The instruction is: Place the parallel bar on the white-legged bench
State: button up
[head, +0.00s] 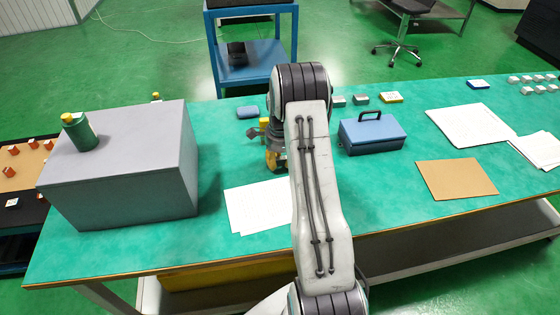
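The green-topped bench (225,170) fills most of the head view; pale legs show under its front edge. My gripper (256,134) is partly visible to the left of my arm, over the bench's back half. My arm hides most of it, and I cannot tell whether its fingers are open or hold anything. I cannot pick out the parallel bar for certain. Small grey-green blocks (361,99) lie near the back edge, right of my arm.
A large grey box (120,175) with a green bottle (79,132) on top stands at left. A blue toolbox (371,135), papers (475,127) and a brown board (456,180) lie at right. A blue trolley (262,67) stands behind. Bare green surface shows around the toolbox.

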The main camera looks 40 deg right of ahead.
jog(key=o, duration=0.3)
notch_tip(320, 180, up, 12)
jog(key=f, duration=0.1)
jog(key=s+a+r+n, duration=0.4)
jog(key=a+r+n, duration=0.1)
jog(key=a+r, duration=0.3)
jog(key=s+a+r+n+t, duration=0.1)
jog(key=s+a+n, duration=0.7)
jog(key=s, duration=0.3)
jog(key=s+a+r+n+t, duration=0.1)
jog(key=s+a+r+n, duration=0.1)
jog(key=s+a+n, duration=0.5)
jog(key=shift+s+a+n+t, duration=0.3)
jog(key=shift+s+a+n, duration=0.1)
jog(key=shift+s+n, duration=1.45)
jog(key=shift+s+r+m, duration=0.1)
jog(key=shift+s+m, duration=0.15)
